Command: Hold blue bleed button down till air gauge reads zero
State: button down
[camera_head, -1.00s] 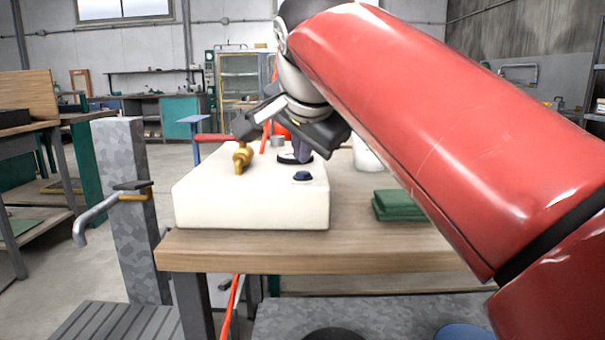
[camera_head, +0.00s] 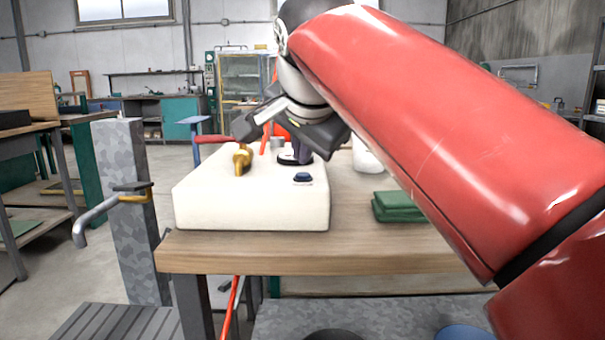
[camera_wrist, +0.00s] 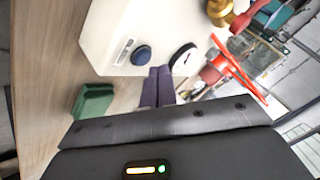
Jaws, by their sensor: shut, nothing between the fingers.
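The blue bleed button (camera_head: 302,178) sits on top of the cream box (camera_head: 250,212), near its front right corner. It also shows in the wrist view (camera_wrist: 142,55), uncovered. The round air gauge (camera_wrist: 184,58) has a white face and dark rim; its reading is too small to tell. In the head view the gauge (camera_head: 287,158) is mostly hidden by my fingers. My gripper (camera_wrist: 157,72) is shut and empty, its dark purple fingers together. In the wrist view the fingertips appear between button and gauge. The gripper also shows above the box (camera_head: 301,160); contact cannot be told.
A brass fitting (camera_head: 242,159) and red handle (camera_head: 212,138) stand at the box's left. Folded green cloth (camera_head: 398,206) and a white container (camera_head: 366,156) lie to the right on the wooden table (camera_head: 300,252). A grey post with a tap (camera_head: 130,210) stands left.

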jog(key=shift+f, duration=0.15)
dwell(0.5)
jog(key=shift+f+b, duration=0.3)
jog(key=shift+f+b, duration=0.3)
jog(key=shift+f, duration=0.15)
dwell(2.0)
jog(key=shift+r, duration=0.15)
jog(key=shift+r+p, duration=0.75)
jog(key=shift+p, duration=0.15)
notch_tip(320, 180, up, 5)
jog(key=p, duration=0.4)
jog(key=shift+p, duration=0.4)
jog(key=shift+s, duration=0.1)
